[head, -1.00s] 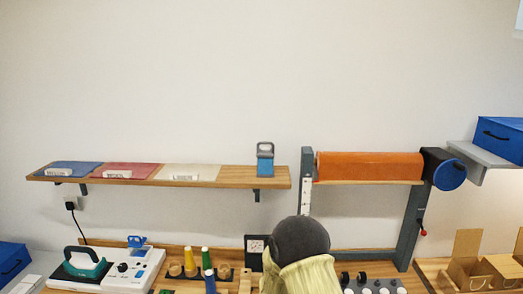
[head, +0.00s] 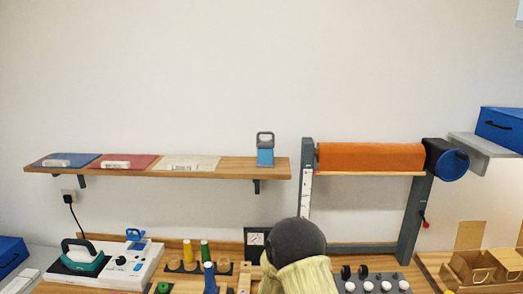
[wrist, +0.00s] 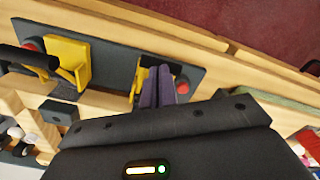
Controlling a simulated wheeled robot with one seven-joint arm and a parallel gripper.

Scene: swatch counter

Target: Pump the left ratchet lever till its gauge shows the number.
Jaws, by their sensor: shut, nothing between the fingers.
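In the wrist view a dark grey panel (wrist: 110,52) carries two yellow brackets. One yellow bracket (wrist: 68,62) stands at the left, with a red knob (wrist: 30,45) and a black bar-shaped handle (wrist: 28,58) beside it. My gripper (wrist: 157,85) is shut and empty, its purple fingers over the panel's right part. A second yellow bracket (wrist: 138,88) is just left of the fingers and partly hidden; I cannot tell whether they touch. No gauge number is readable. In the head view my arm hides the gripper and the levers.
A small black-framed white dial or sign (head: 257,241) stands left of my arm. A soldering-like white unit (head: 120,268), coloured bobbins (head: 187,253) and an orange roller (head: 370,157) are around. A wooden shelf (head: 235,170) spans the wall above. Wooden boxes (head: 485,270) stand right.

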